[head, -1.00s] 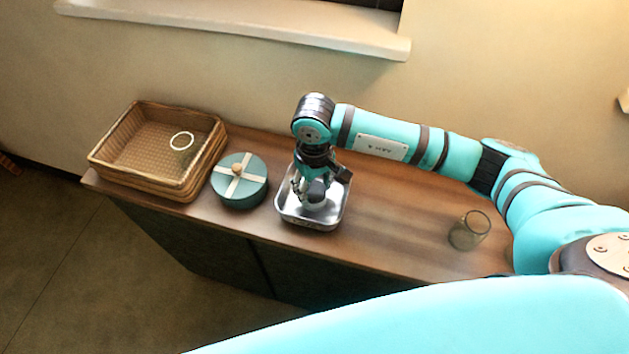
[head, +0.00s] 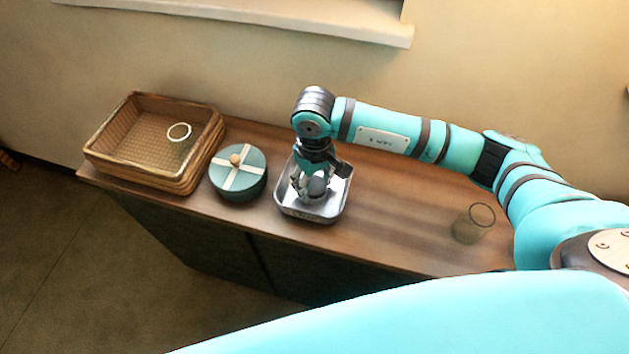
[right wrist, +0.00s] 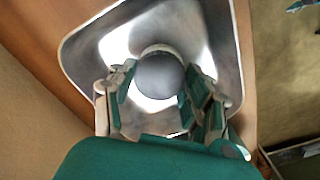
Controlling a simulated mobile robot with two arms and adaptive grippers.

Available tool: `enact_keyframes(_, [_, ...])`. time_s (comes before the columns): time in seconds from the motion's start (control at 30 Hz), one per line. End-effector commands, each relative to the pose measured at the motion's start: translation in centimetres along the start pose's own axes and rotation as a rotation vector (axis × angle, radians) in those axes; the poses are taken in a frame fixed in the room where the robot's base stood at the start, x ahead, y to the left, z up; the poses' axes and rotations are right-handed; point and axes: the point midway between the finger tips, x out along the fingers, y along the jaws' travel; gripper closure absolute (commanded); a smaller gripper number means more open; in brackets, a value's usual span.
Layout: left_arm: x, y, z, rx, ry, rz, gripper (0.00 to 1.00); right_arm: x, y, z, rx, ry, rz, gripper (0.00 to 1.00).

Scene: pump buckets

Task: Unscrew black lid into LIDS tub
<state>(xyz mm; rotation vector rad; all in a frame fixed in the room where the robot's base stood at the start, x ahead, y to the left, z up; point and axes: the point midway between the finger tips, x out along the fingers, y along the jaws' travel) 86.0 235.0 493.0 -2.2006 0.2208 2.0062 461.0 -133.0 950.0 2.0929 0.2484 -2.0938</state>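A metal tub (head: 340,196) stands on the wooden counter, with small unreadable marks on its front. My right gripper (head: 312,190) points down into it. In the right wrist view a round dark grey lid (right wrist: 160,76) with a pale rim shows inside the tub (right wrist: 222,50). My right gripper's fingers (right wrist: 156,88) stand apart on either side of the lid, with narrow gaps visible beside it. Whether the lid rests on the tub floor is hard to tell. A clear glass jar (head: 473,223) stands open on the counter's right. My left gripper is not in view.
A wicker basket (head: 190,183) at the counter's left end holds a glass with a pale rim (head: 179,133). A round teal box (head: 238,190) with a cream cross and knob stands between basket and tub. The counter (head: 400,210) is clear between tub and jar.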

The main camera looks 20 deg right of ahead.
Motion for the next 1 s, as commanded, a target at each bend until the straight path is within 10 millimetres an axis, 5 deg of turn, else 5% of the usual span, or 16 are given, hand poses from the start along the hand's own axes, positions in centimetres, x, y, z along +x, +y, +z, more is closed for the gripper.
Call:
enact_keyframes(0.17, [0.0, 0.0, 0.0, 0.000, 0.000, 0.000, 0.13, 0.0, 0.0, 0.0, 0.000, 0.000, 0.000, 0.27])
enact_keyframes(0.57, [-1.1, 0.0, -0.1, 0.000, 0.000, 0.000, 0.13, -0.8, 0.0, 0.0, 0.001, 0.000, 0.000, 0.27])
enact_keyframes(0.67, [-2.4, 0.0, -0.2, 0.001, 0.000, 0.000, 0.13, -1.8, 0.0, 0.0, 0.002, -0.001, 0.000, 0.27])
enact_keyframes(1.0, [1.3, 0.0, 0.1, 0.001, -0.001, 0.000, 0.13, -8.0, 0.1, -0.2, -0.001, 0.008, 0.001, 0.27])
